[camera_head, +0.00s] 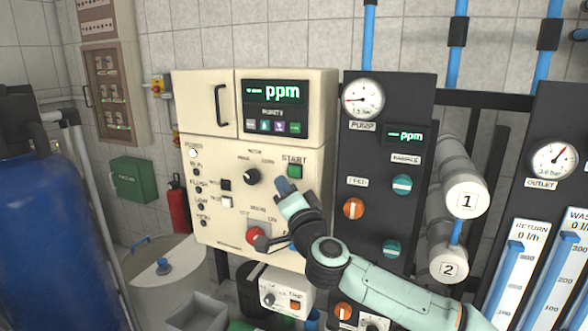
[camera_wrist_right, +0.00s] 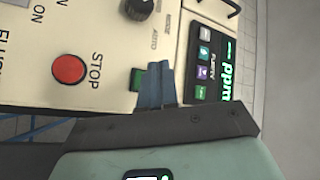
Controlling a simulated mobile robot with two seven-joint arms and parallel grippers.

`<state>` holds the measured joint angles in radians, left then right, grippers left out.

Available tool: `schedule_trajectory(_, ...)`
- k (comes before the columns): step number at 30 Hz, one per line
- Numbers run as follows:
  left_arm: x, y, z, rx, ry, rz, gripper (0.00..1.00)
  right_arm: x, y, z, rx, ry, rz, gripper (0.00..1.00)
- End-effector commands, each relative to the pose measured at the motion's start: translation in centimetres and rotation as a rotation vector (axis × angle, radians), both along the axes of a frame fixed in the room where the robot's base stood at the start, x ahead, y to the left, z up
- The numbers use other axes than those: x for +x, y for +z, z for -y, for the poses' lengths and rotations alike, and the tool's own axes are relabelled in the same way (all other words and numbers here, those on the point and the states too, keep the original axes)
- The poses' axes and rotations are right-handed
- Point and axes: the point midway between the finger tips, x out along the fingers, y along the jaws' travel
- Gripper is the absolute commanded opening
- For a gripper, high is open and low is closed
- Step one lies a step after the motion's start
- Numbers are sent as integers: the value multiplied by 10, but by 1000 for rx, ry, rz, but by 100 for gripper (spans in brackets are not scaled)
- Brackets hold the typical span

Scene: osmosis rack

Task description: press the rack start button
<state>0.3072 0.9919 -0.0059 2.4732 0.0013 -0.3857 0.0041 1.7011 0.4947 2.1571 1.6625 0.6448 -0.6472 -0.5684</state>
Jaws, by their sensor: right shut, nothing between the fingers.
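The green start button (camera_head: 295,171) sits under the START label on the cream control box (camera_head: 222,242). In the right wrist view the green button (camera_wrist_right: 136,77) shows beside my fingers, which partly cover it. My right gripper (camera_head: 282,184) is shut and empty, its blue fingertips just below and left of the button in the head view. The fingertips also show in the right wrist view (camera_wrist_right: 159,66), close to the panel. I cannot tell whether they touch the button or the panel. My left gripper is in neither view.
A red stop button (camera_wrist_right: 68,69) and a black mode knob (camera_head: 251,176) share the panel. The purity display (camera_head: 275,108) is above. A black pump panel (camera_head: 392,92) with gauge and valves stands right. A blue tank (camera_head: 45,230) is at left.

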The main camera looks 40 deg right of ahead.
Motion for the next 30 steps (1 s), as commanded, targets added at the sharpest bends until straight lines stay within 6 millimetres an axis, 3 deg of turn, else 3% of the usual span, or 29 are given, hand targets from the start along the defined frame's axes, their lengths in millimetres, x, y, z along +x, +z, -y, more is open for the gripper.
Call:
schedule_trajectory(10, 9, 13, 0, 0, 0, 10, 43, 14, 2, 26, -1, 1, 2, 0)
schedule_trajectory(30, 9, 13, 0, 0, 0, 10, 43, 15, 0, 28, 0, 1, 1, 0)
